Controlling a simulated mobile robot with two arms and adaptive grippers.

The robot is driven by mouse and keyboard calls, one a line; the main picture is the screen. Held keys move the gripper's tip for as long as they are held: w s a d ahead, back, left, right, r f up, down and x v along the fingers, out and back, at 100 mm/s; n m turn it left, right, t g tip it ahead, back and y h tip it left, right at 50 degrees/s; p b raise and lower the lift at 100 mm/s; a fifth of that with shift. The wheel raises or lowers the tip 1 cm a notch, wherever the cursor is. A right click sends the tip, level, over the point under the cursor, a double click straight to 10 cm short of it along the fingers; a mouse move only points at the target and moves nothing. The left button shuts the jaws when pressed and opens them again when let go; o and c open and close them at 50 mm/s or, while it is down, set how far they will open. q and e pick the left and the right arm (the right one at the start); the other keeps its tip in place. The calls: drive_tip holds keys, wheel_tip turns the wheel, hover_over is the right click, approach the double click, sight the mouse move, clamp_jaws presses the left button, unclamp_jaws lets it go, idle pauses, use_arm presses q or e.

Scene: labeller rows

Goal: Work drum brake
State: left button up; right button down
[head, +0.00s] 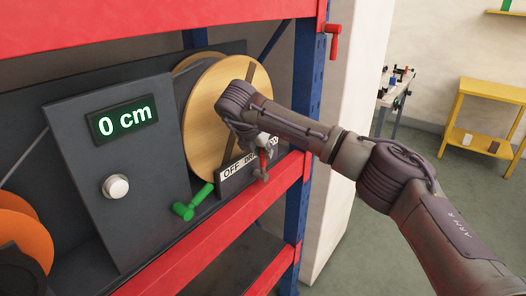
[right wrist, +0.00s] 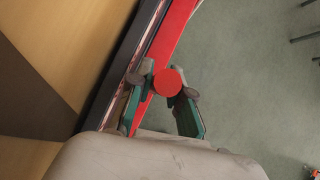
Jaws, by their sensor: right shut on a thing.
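A wooden drum (head: 205,118) with dark stripes stands on the rack. A small red brake lever (head: 264,163) stands at the plate. My right gripper (head: 262,147) is at this lever, in front of the drum's lower right. In the right wrist view the lever's round red end (right wrist: 167,82) sits between the two fingers of my right gripper (right wrist: 168,92), which is shut on it. The wrist hides part of the drum. My left gripper is not in view.
A dark panel carries a "0 cm" display (head: 122,121) and a white knob (head: 116,187). A green handle (head: 192,204) juts out left of the label. Red rack beams (head: 232,222) run below and above.

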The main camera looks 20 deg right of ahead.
drive_tip(key=c, duration=1.3)
unclamp_jaws()
drive_tip(key=shift+c, duration=0.2)
drive_tip(key=shift+a+r, duration=0.1)
drive_tip(key=v, duration=1.2)
